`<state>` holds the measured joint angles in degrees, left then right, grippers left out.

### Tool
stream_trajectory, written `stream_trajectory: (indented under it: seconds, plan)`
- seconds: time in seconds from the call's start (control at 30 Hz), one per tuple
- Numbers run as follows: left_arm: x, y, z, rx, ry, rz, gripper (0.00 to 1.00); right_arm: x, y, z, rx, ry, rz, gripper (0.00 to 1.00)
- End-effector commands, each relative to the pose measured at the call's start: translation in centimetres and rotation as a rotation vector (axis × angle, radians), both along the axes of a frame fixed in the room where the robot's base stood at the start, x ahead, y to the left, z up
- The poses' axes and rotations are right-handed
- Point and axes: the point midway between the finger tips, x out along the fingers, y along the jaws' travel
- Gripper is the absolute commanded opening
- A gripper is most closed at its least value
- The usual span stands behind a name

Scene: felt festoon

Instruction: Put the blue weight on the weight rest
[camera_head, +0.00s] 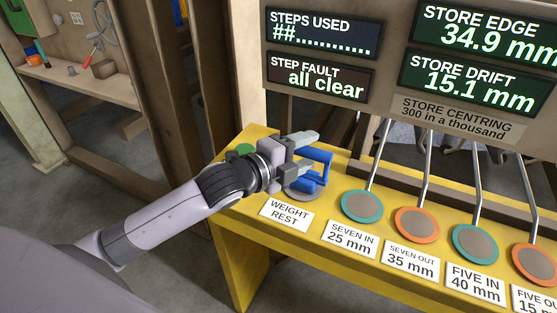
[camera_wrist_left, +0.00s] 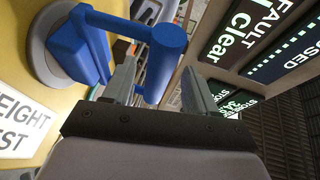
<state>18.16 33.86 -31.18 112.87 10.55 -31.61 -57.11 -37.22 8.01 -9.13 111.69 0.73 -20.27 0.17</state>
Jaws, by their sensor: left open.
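The blue weight (camera_head: 314,168) has a block body and a bar handle. It stands on the grey round weight rest (camera_head: 303,193), behind the "WEIGHT REST" label. My left gripper (camera_head: 306,154) is open at the weight, its fingers near the handle. In the left wrist view the blue weight (camera_wrist_left: 84,50) sits on the grey disc (camera_wrist_left: 38,48), and its handle bar lies at the open fingers of my gripper (camera_wrist_left: 165,85). I cannot tell whether a finger touches it. My right gripper is not in view.
The yellow bench (camera_head: 240,228) carries several round pads, such as a teal one (camera_head: 362,206) and an orange one (camera_head: 417,223), with metal rods above them. A green disc (camera_head: 240,150) lies behind my wrist. A display board (camera_head: 390,92) stands over the bench, reading "all clear".

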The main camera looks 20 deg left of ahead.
Motion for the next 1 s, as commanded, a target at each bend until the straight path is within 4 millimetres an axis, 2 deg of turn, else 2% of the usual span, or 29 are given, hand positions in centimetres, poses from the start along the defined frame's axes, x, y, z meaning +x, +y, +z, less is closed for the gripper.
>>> stream_trajectory:
  seconds: [0.5, 0.73, 1.0]
  plan:
    - [-7.7, 3.6, 1.4, 0.003, 0.002, 0.0, 0.57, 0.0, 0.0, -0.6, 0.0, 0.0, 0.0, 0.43]
    - [-9.4, 4.4, 1.8, 0.003, 0.001, 0.001, 0.57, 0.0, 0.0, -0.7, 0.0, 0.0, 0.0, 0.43]
    - [-9.7, 4.5, 2.0, 0.001, 0.0, 0.001, 0.57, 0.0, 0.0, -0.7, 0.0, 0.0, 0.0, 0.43]
